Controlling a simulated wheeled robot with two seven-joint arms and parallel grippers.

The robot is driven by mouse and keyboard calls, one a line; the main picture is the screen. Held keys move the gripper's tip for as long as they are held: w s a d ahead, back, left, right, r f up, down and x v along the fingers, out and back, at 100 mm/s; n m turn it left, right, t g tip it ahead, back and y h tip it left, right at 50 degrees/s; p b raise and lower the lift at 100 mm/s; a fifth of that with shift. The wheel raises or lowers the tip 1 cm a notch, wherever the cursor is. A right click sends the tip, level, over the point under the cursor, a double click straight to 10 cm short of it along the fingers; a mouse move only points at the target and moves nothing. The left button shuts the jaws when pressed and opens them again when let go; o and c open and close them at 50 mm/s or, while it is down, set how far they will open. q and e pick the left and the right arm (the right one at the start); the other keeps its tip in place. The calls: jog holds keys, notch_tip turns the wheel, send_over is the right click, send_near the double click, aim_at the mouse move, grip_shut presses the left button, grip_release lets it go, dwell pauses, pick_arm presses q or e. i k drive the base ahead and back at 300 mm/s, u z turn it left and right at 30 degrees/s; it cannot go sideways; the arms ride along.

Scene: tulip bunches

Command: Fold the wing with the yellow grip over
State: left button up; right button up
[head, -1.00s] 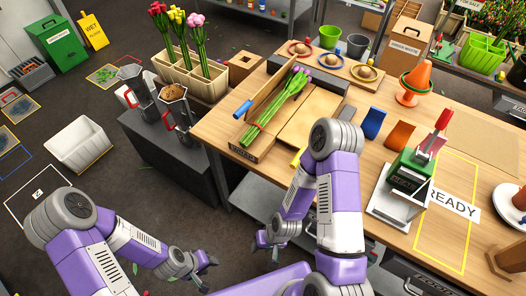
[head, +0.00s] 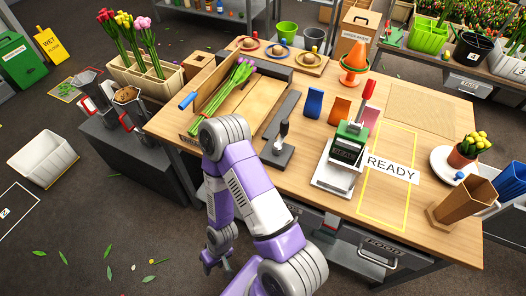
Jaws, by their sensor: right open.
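A wooden folding wrapper lies on the workbench with a bunch of pink-purple tulips (head: 228,84) in its left part. The blue grip (head: 187,100) stands out at its left side. A flat wooden wing (head: 257,98) lies open to the right of the tulips. The yellow grip is not visible; my right arm covers the wrapper's near end. My right gripper (head: 214,262) hangs low in front of the bench, below the tabletop and apart from the wrapper. It is open and empty. My left gripper is out of view.
A dark stand with an upright lever (head: 282,143) sits right of the wrapper. A green stamp press (head: 348,143), blue holder (head: 313,103) and orange holder (head: 339,110) stand farther right. The yellow-outlined READY area (head: 385,206) is clear except for its sign.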

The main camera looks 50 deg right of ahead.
aim_at(256, 106)
jog(key=k, duration=0.35)
jog(key=z, duration=0.8)
